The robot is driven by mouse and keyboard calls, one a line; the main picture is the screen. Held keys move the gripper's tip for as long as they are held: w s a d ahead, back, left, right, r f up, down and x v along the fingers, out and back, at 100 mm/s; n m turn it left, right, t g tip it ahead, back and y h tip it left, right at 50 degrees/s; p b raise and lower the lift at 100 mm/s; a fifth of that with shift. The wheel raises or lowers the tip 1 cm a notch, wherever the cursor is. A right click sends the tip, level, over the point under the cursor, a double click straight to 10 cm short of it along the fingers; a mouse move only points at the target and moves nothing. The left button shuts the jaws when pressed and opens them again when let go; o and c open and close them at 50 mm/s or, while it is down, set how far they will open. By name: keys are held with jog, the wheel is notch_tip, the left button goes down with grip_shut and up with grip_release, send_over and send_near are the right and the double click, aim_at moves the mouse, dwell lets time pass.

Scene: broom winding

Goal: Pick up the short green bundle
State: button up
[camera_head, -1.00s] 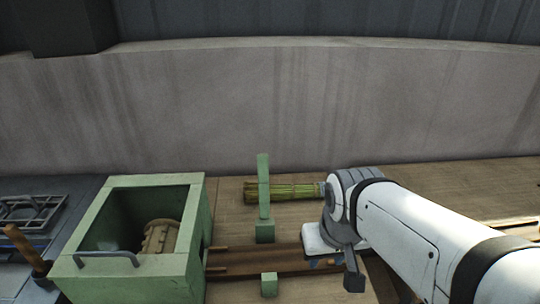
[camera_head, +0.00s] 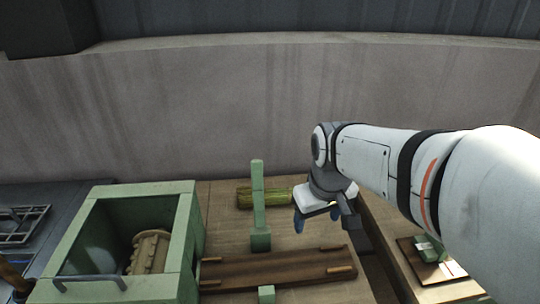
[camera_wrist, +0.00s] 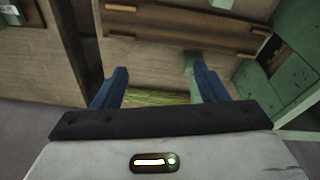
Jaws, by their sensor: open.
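The green bundle (camera_head: 245,198) of stalks lies flat on the wooden bench, behind an upright green post that crosses in front of it. My gripper (camera_head: 324,220) is open, above the bench to the right of the post, and my wrist hides the bundle's right end. In the wrist view a strip of the bundle (camera_wrist: 158,98) shows low between the two blue fingers of my gripper (camera_wrist: 159,72). The palm hides its near side. I see no contact, and the height gap cannot be told.
A green open box (camera_head: 185,240) holding a tan ribbed roller (camera_head: 150,252) stands at left. A dark wooden tray (camera_head: 275,268) with pegs lies in front of the post (camera_head: 257,190). A board (camera_head: 425,270) with a small green item sits at right. A wall closes the back.

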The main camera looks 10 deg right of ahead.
jog(key=shift+o, duration=0.5)
jog(key=w+n, duration=0.4)
jog(key=w, duration=0.8)
jog(key=shift+w+f+n+g, duration=0.25)
jog(key=shift+f+n+g, duration=0.05)
jog(key=n+g+p, duration=0.1)
jog(key=n+g, duration=0.1)
jog(key=n, duration=0.8)
send_over(283, 190)
jog(key=f, duration=1.6)
jog(key=shift+w+d+f, duration=0.2)
jog(key=shift+d, duration=0.05)
jog(key=shift+w+f+n, duration=0.15)
jog(key=shift+f+n, duration=0.15)
jog(key=shift+f, duration=0.05)
jog(key=f, duration=0.2)
jog(key=f+p, duration=0.1)
jog(key=f, duration=0.2)
jog(key=f+p, duration=0.1)
jog(key=f, duration=0.1)
jog(key=shift+s+a+f, duration=0.3)
jog(key=shift+s+f, duration=0.05)
jog(key=shift+s, duration=0.05)
jog(key=shift+c, duration=0.2)
